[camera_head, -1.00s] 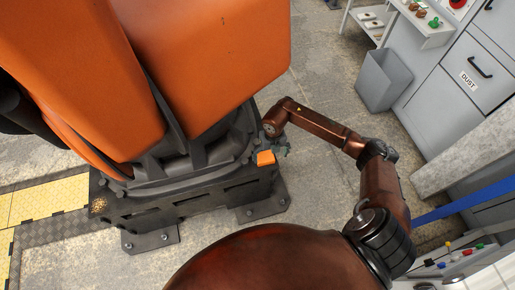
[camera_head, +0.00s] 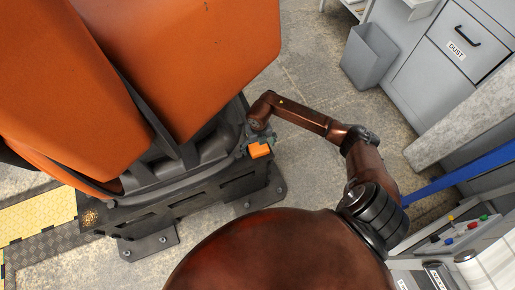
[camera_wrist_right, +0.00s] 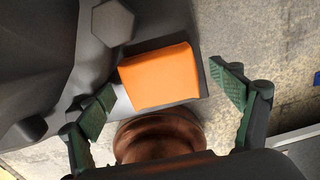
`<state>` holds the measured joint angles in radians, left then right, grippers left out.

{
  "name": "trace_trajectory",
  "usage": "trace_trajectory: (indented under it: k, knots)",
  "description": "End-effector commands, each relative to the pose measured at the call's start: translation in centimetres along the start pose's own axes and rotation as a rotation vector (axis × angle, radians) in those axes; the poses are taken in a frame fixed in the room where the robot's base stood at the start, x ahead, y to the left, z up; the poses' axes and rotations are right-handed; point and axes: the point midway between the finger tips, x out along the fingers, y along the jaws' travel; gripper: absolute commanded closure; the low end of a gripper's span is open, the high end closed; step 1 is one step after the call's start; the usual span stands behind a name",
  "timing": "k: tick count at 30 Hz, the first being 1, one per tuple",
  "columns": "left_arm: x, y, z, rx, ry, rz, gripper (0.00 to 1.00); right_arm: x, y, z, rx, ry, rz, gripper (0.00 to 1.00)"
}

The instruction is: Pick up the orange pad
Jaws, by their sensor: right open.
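The orange pad (camera_head: 259,150) is a small block at the edge of the dark machine base, just below my right arm's end. In the right wrist view the pad (camera_wrist_right: 160,77) lies on a dark ledge, slightly tilted in the picture. My right gripper (camera_wrist_right: 167,92) is open, with one green-padded finger on each side of the pad and a gap visible on both sides. In the head view the right gripper (camera_head: 257,141) is small and partly hidden by the arm and pad. My left gripper is not in view.
The large orange-panelled machine (camera_head: 205,60) fills the left, with its bolted black base (camera_head: 190,195) below. A grey bin (camera_head: 369,56) stands by the cabinet marked DUST (camera_head: 462,45). Concrete floor (camera_head: 320,85) lies open between them.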

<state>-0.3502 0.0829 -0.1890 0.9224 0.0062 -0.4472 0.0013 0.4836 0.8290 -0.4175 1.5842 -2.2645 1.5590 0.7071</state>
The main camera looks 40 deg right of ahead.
Motion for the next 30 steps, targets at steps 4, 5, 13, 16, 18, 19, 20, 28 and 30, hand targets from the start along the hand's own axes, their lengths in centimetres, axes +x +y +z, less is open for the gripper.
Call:
trace_trajectory:
  k: [4,5,13,16,18,19,20,28,30]
  knots:
    - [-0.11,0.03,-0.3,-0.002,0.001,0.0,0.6,0.23,-0.08,0.02,0.002,-0.001,0.0,0.15]
    - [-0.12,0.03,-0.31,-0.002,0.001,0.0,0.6,0.21,-0.08,0.02,0.002,-0.001,0.0,0.15]
    - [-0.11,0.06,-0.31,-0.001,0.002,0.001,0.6,0.18,-0.08,0.01,0.002,-0.001,0.0,0.26]
    - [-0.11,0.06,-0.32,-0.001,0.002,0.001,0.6,0.18,-0.08,0.01,0.002,-0.001,0.0,0.32]
    - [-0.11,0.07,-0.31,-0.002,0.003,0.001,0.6,0.19,-0.08,0.01,0.001,-0.001,0.0,0.37]
    - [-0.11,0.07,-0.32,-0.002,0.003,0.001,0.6,0.18,-0.08,0.01,0.001,-0.001,0.0,0.39]
    - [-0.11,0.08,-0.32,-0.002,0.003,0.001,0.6,0.19,-0.08,0.01,0.001,-0.001,0.0,0.41]
    - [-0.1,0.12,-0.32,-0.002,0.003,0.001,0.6,0.19,-0.07,0.01,0.001,-0.001,0.0,0.56]
    - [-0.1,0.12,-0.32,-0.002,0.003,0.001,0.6,0.19,-0.07,0.01,0.001,-0.001,0.0,0.56]
